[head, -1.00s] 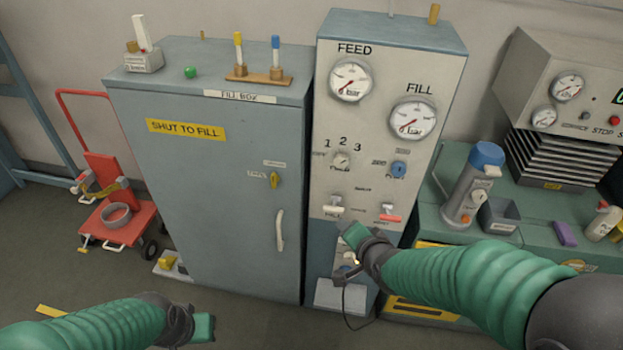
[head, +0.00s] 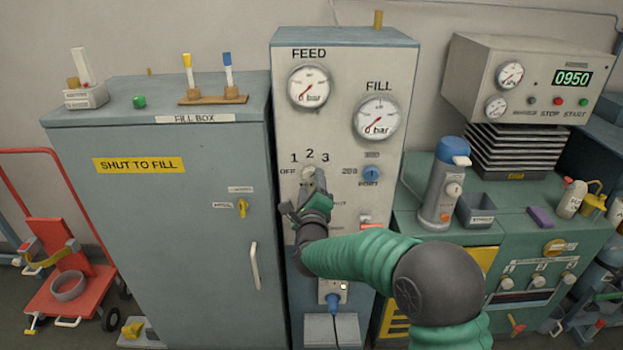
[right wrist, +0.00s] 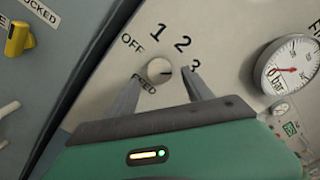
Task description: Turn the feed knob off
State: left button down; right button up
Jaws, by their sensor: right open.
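The feed knob (head: 308,173) is a small round pale knob on the grey panel under the FEED gauge, with OFF, 1, 2 and 3 around it. In the right wrist view the knob (right wrist: 159,71) shows a dark mark pointing right, roughly toward the 3. My right gripper (head: 304,192) is open just in front of the knob and hides its lower part in the head view. In the right wrist view its fingertips (right wrist: 161,76) stand on either side of the knob; I cannot tell whether they touch it. My left gripper is out of view.
The FEED gauge (head: 311,88) and FILL gauge (head: 377,119) sit above. A blue knob (head: 372,174) is to the right on the panel. The fill box (head: 170,215) stands close on the left. A grey-blue flask (head: 443,185) stands on the green bench at right.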

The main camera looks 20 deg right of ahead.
aim_at(311, 178)
jog(key=shift+w, duration=1.5)
jog(key=shift+d, duration=0.35)
jog(key=shift+c, duration=0.2)
jog(key=shift+d, duration=0.1)
jog(key=shift+c, duration=1.2)
jog(key=shift+a, duration=0.2)
grip_shut()
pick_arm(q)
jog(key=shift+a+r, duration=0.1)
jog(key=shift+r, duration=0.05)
